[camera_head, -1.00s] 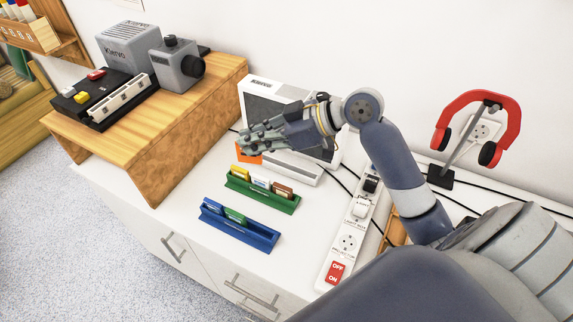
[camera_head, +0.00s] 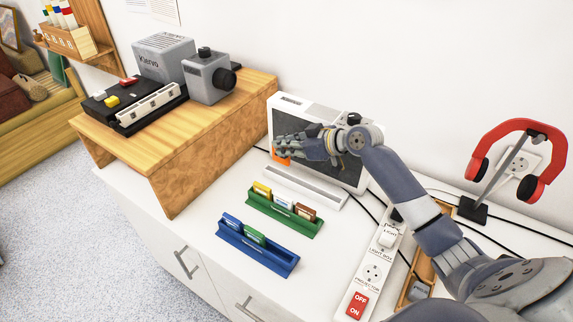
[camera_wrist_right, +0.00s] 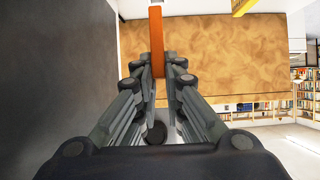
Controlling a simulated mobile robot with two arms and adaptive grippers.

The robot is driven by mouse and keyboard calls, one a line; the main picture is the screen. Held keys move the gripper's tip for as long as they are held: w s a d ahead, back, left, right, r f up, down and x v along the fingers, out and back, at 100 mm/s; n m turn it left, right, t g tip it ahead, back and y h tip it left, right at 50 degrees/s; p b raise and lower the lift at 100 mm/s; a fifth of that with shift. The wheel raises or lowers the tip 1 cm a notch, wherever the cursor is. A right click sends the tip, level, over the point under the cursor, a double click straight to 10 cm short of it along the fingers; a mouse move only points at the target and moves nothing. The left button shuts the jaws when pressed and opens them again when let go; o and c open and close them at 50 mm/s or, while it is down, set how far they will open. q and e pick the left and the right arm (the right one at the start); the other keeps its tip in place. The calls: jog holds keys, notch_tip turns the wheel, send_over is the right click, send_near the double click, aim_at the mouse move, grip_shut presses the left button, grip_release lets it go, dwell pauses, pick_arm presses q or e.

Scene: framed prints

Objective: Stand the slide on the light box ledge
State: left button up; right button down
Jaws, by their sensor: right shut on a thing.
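My right gripper (camera_head: 290,148) is shut on an orange slide (camera_head: 280,157) and holds it in front of the left part of the light box. The light box (camera_head: 288,106) is white with a dark grey panel and a white ledge (camera_head: 305,188) along its foot. In the head view the slide appears above the ledge's left end; I cannot tell whether they touch. In the right wrist view the orange slide (camera_wrist_right: 156,32) stands out beyond the fingertips (camera_wrist_right: 160,70), with the dark panel (camera_wrist_right: 60,80) to its left. My left gripper is not in view.
A green rack (camera_head: 285,216) and a blue rack (camera_head: 255,250) hold slides on the white counter. A wooden stand (camera_head: 215,145) with a projector (camera_head: 208,78) is at left. A power strip (camera_head: 373,272) and red headphones (camera_head: 530,150) are at right. Cables cross the counter.

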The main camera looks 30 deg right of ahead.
aim_at(289, 164)
jog(key=shift+f, duration=3.45)
jog(key=shift+f, duration=0.2)
jog(key=c, duration=1.7)
grip_release()
jog(key=shift+r, duration=0.1)
jog(key=shift+r, duration=0.15)
jog(key=b+v, duration=0.1)
jog(key=v, duration=1.1)
